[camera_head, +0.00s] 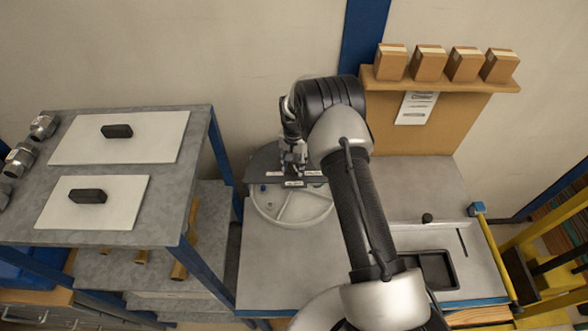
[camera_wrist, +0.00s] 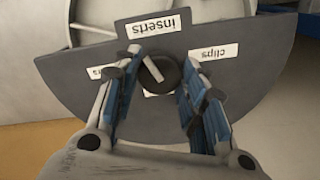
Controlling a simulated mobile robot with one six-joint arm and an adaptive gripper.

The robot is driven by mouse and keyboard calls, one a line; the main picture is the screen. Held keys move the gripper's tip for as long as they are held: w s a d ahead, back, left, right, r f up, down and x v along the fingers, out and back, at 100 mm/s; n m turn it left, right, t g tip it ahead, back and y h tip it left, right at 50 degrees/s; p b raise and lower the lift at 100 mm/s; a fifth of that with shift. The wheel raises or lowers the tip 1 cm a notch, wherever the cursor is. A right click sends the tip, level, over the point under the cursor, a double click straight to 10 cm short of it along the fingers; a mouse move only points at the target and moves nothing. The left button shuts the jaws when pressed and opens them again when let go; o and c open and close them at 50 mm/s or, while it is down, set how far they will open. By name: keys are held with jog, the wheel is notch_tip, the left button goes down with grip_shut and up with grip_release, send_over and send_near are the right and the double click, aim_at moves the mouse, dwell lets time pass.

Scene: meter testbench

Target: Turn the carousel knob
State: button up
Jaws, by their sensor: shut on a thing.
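The carousel knob (camera_wrist: 166,84) is a dark round knob with a pale pointer line. In the wrist view it sits on a dark grey panel (camera_wrist: 85,65), and its line points up and slightly left, toward the "inserts" label (camera_wrist: 153,25). A "clips" label (camera_wrist: 213,51) is to the right; a left label (camera_wrist: 101,72) is partly hidden by a finger. My gripper (camera_wrist: 162,72) is shut on the knob, with one blue-padded finger on each side. In the head view my gripper (camera_head: 292,165) hides the knob. The round pale carousel tray (camera_head: 290,208) has divided compartments.
A grey bench (camera_head: 270,265) holds the carousel, with a black tray (camera_head: 436,270) at the right. Several boxes (camera_head: 428,63) stand on a shelf behind. A rack at the left carries white boards (camera_head: 120,150) with black handles. A yellow frame (camera_head: 555,230) stands at the far right.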

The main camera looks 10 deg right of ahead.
jog(key=n+b, duration=0.5)
jog(key=n, duration=0.1)
jog(key=shift+f+n, duration=0.15)
jog(key=shift+n, duration=0.15)
jog(key=n+b, duration=0.1)
jog(key=n, duration=0.2)
jog(key=shift+n+b, duration=0.8)
jog(key=shift+n, duration=1.1)
jog(key=o, duration=1.1)
jog(key=shift+c, duration=0.2)
jog(key=shift+r, duration=0.2)
